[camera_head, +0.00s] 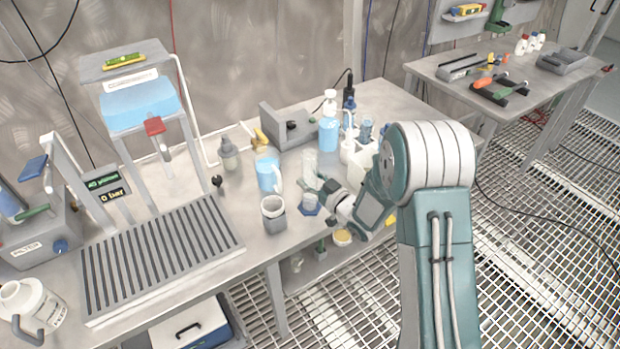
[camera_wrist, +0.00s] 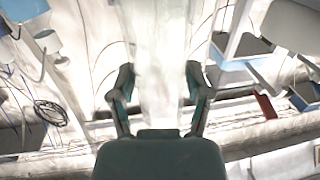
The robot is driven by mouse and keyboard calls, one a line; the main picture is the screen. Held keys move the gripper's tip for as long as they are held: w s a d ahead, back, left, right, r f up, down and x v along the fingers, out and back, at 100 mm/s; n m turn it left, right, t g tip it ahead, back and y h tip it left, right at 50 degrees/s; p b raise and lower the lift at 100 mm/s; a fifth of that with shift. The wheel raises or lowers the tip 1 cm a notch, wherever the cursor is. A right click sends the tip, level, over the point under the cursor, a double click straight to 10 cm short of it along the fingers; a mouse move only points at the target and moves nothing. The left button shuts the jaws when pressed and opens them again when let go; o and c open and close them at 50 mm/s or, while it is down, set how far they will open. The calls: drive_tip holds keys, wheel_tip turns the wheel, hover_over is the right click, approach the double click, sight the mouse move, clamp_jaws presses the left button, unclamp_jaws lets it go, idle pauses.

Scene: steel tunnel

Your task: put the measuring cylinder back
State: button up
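The measuring cylinder is a tall clear tube (camera_head: 309,163) near the front edge of the workbench, upright in the head view. A blue six-sided base (camera_head: 311,209) shows below it; I cannot tell whether it rests on the bench. My gripper (camera_head: 322,184) is at the tube, its fingers partly hidden by the wrist and small in that view. In the wrist view the clear tube (camera_wrist: 158,55) fills the space between the two fingertips of my gripper (camera_wrist: 159,72), which appear to close on its sides. The tube's top is out of that view.
A blue jug (camera_head: 268,173), a grey-white cup (camera_head: 273,214) and a squeeze bottle (camera_head: 229,154) stand to the left. Bottles and a white container (camera_head: 362,160) crowd the right. A slatted drain rack (camera_head: 160,255) covers the bench's left part. A second table (camera_head: 430,69) stands behind.

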drive_tip(key=shift+o, duration=0.8)
drive_tip(key=shift+d, duration=0.1)
drive_tip(key=shift+r, duration=0.1)
drive_tip(key=v, duration=1.2)
drive_tip(key=s+d+r+m+g+h, duration=0.1)
drive_tip(key=s+d+r+m+h, duration=0.1)
drive_tip(key=d+r+h, duration=0.4)
drive_tip(key=s+d+r+m+h, duration=0.1)
drive_tip(key=d+r+m+h, duration=0.25)
drive_tip(key=r+h, duration=0.3)
drive_tip(key=s+r+m+g, duration=0.1)
drive_tip(key=s+r+g, duration=0.2)
drive_tip(key=s, duration=0.8)
drive_tip(key=s+r+m+g, duration=0.2)
drive_tip(key=s+g, duration=0.1)
drive_tip(key=s, duration=0.8)
drive_tip(key=shift+s+a+r+g, duration=0.25)
drive_tip(key=shift+a+r+g, duration=0.05)
drive_tip(key=shift+a+r, duration=0.1)
